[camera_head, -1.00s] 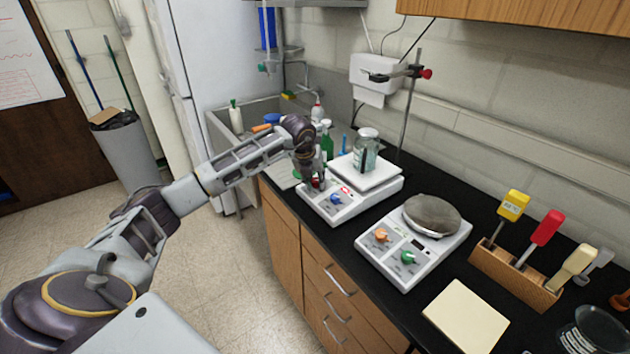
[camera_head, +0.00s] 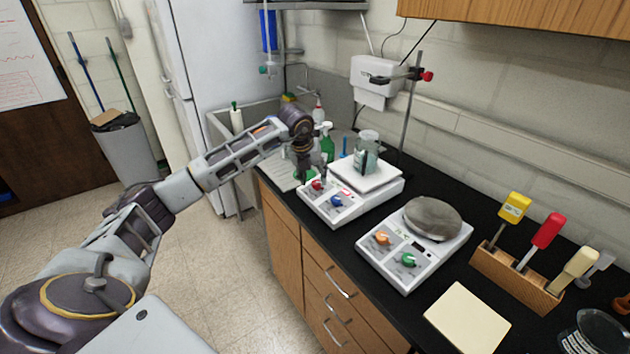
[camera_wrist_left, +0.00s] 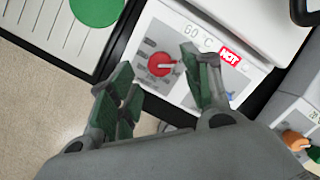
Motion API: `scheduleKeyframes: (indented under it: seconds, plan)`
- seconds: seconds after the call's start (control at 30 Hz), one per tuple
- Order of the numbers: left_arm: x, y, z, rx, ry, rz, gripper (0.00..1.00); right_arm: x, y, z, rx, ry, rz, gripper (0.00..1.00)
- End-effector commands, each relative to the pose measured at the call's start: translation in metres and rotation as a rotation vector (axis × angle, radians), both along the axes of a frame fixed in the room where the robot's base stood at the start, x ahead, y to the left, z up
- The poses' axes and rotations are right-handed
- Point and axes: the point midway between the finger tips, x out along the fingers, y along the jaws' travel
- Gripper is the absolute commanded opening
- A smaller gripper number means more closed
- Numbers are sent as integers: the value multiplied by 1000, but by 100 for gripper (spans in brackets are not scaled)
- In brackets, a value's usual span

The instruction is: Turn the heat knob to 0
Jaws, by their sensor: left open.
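The left hot plate (camera_head: 372,208) is a white unit on the black counter with a red knob (camera_head: 317,185) and a blue knob (camera_head: 336,201) on its front. In the left wrist view the red knob (camera_wrist_left: 158,65) shows a pale pointer toward the right. The display (camera_wrist_left: 198,36) seems to read 60 C, with a red HOT sign (camera_wrist_left: 229,57) beside it. The knob labels are too small to read. My left gripper (camera_head: 313,172) is over the red knob, its open fingers (camera_wrist_left: 157,68) on either side of the knob in the picture and apparently clear of it.
A glass jar (camera_head: 366,152) stands on the left hot plate's white top. A second hot plate (camera_head: 415,243) with orange and green knobs stands to the right. A wooden rack (camera_head: 515,278) holds tools. A sink (camera_head: 275,110) and bottles are behind the gripper.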

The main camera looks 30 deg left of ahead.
Motion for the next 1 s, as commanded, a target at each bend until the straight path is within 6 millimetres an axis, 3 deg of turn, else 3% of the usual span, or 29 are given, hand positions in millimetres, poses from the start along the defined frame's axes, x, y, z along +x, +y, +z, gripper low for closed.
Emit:
scheduleKeyframes:
  seconds: [0.5, 1.0]
  plan:
    - [-25, 1, 68, 1, -4, 2, 49, 0, 1, 0, 1, 0, 0, 40]
    - [-29, 1, 77, 0, -1, 1, 49, 0, 1, 0, 1, 0, 0, 40]
